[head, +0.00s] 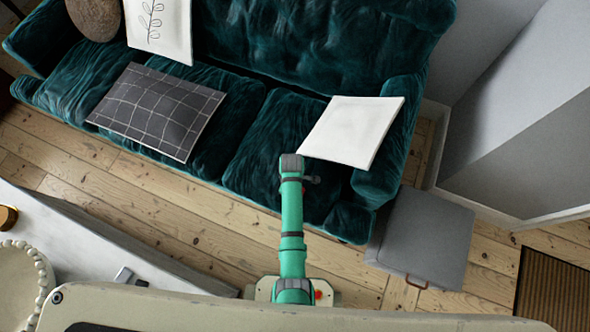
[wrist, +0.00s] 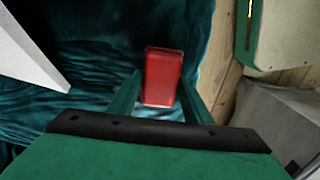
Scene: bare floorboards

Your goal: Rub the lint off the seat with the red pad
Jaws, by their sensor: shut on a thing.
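The red pad (wrist: 163,76) is held between the two fingers of my gripper (wrist: 160,88) in the wrist view. My gripper is shut on it, over the dark teal velvet seat (wrist: 98,62). In the head view, the seat (head: 250,150) belongs to a teal sofa, and my arm reaches its right front part. I cannot tell whether the pad touches the velvet. No lint can be made out on the visible part of the seat.
A white cushion (head: 352,130) lies at the seat's right end, close to my arm. A dark checked cushion (head: 158,112) lies further left. A grey box (head: 420,238) stands on the floor beside the sofa's right end. A white table (head: 95,235) is at lower left.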

